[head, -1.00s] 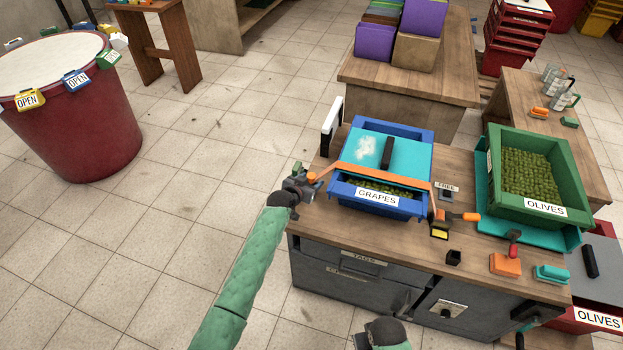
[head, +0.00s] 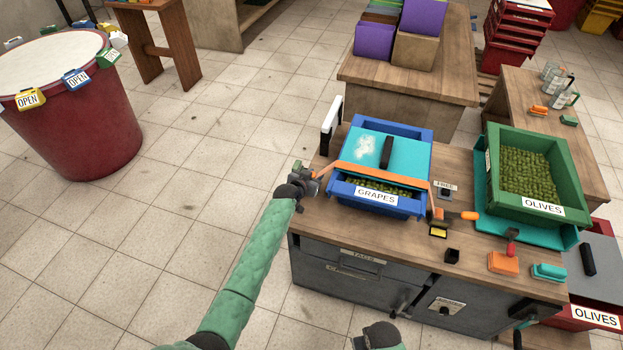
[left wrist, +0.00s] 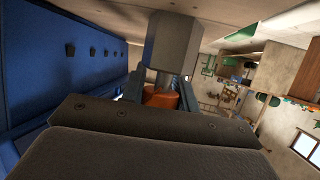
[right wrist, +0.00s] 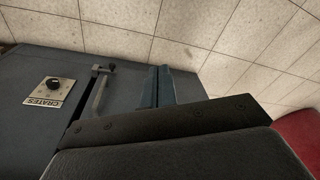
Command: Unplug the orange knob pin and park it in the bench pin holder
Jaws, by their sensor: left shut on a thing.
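The orange knob pin (left wrist: 160,98) shows in the left wrist view between my left fingers, just below a grey faceted metal piece (left wrist: 172,45). My left gripper (head: 312,176) is shut on it at the left side of the blue GRAPES crate (head: 376,200), beside the end of the orange strap (head: 385,174). Whether the pin is still seated is hidden. A small black open-topped block (head: 453,256), perhaps the pin holder, stands near the bench's front edge. My right gripper (right wrist: 160,86) appears shut and empty, low in front of the grey cabinet.
The wooden bench (head: 350,235) also bears an orange-handled latch (head: 468,216), a FREE-labelled piece (head: 446,187), an orange block (head: 503,262) and a green OLIVES crate (head: 575,185). A metal T-handle (right wrist: 100,88) projects near my right gripper.

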